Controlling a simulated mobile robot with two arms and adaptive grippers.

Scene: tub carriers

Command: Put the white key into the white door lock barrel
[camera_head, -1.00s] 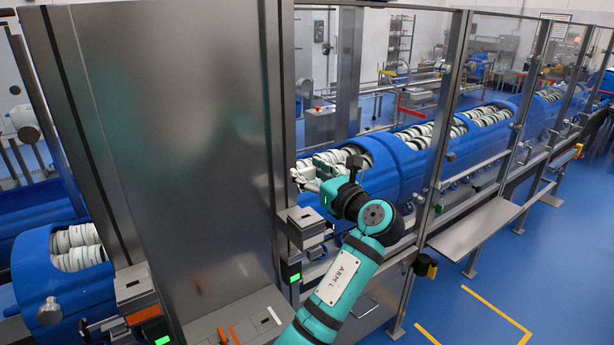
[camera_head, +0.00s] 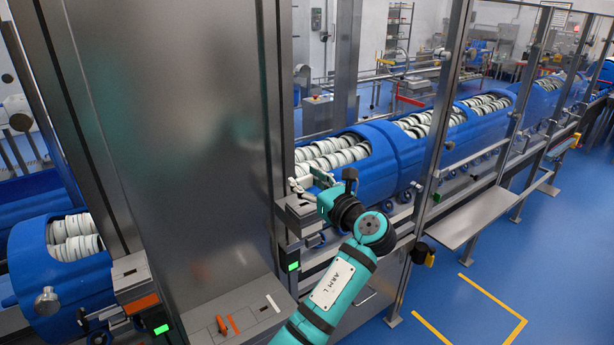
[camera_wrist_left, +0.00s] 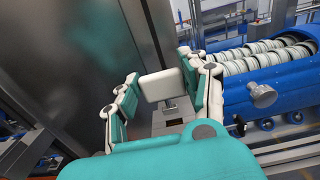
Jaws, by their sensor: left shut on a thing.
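My left gripper (camera_head: 312,186) is right at the grey lock box on the front post, at its top. In the left wrist view my left gripper (camera_wrist_left: 160,85) is shut on the white key, whose broad flat white head (camera_wrist_left: 162,86) shows between the fingers. The grey lock box (camera_head: 298,214) also shows in the left wrist view (camera_wrist_left: 171,122), just beyond and below the key head. I cannot make out the white lock barrel, nor whether the key touches it or is in it. My right gripper is not in view.
A second lock box (camera_head: 130,270) with an orange part stands at the left. An orange key (camera_head: 221,325) lies on the grey ledge (camera_head: 200,318). A tall steel panel (camera_head: 170,130) stands left of the gripper; blue tubs (camera_head: 376,165) of white rings stand behind it.

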